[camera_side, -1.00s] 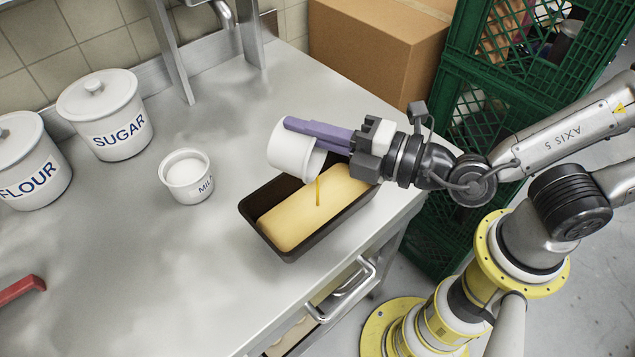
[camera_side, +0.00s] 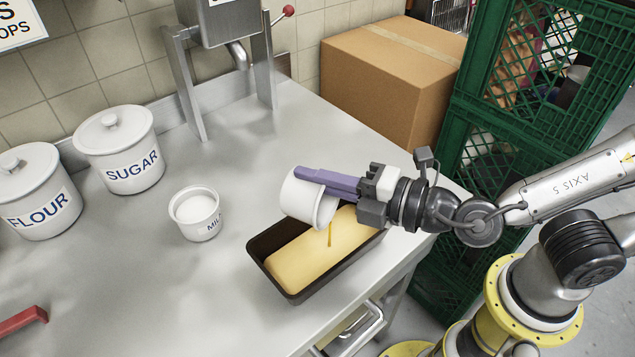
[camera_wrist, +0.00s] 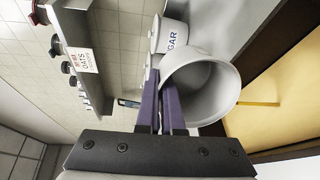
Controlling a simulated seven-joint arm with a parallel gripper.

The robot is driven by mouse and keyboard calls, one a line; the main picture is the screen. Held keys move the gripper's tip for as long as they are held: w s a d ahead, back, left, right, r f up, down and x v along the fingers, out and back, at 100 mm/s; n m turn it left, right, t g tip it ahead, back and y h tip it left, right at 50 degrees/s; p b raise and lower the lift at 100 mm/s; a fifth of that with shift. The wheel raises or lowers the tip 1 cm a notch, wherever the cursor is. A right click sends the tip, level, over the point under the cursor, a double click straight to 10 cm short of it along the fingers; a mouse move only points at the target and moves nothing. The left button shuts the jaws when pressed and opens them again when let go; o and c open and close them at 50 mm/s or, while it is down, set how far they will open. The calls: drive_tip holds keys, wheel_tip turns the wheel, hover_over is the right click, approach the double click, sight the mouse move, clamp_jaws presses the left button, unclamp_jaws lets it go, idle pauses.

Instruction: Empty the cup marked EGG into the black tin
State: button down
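My gripper (camera_side: 304,175) has its purple fingers close together on the side of a white cup (camera_side: 300,203); the exact grip spot is hard to tell. They also show in the wrist view, the fingers (camera_wrist: 160,102) beside the cup (camera_wrist: 205,92). The cup is tipped over above the black tin (camera_side: 335,274), its mouth towards the lower right. A thin yellow stream (camera_side: 330,236) hangs from its rim towards the tin. Pale yellow filling (camera_side: 305,255) covers the inside of the tin. No EGG marking shows on the held cup.
A MILK cup (camera_side: 196,214) stands upright left of the tin. SUGAR (camera_side: 125,165) and FLOUR (camera_side: 35,195) canisters stand further left. A cardboard box (camera_side: 390,80) and green crates (camera_side: 530,60) are behind. The steel counter between MILK and the front edge is mostly clear.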

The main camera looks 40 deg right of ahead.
drive_tip(key=shift+w+f, duration=0.2)
drive_tip(key=shift+w, duration=0.05)
drive_tip(key=shift+w+a+g, duration=0.2)
drive_tip(key=shift+g, duration=0.2)
drive_tip(key=shift+w+a+r+g, duration=0.1)
drive_tip(key=shift+a+r+g, duration=0.3)
drive_tip(key=shift+a+r, duration=0.35)
drive_tip(key=shift+r, duration=0.2)
drive_tip(key=shift+w+r, duration=0.25)
drive_tip(key=shift+r, duration=0.2)
drive_tip(key=shift+d+g+h, duration=0.25)
drive_tip(key=shift+g+h, duration=0.15)
drive_tip(key=shift+w, duration=0.15)
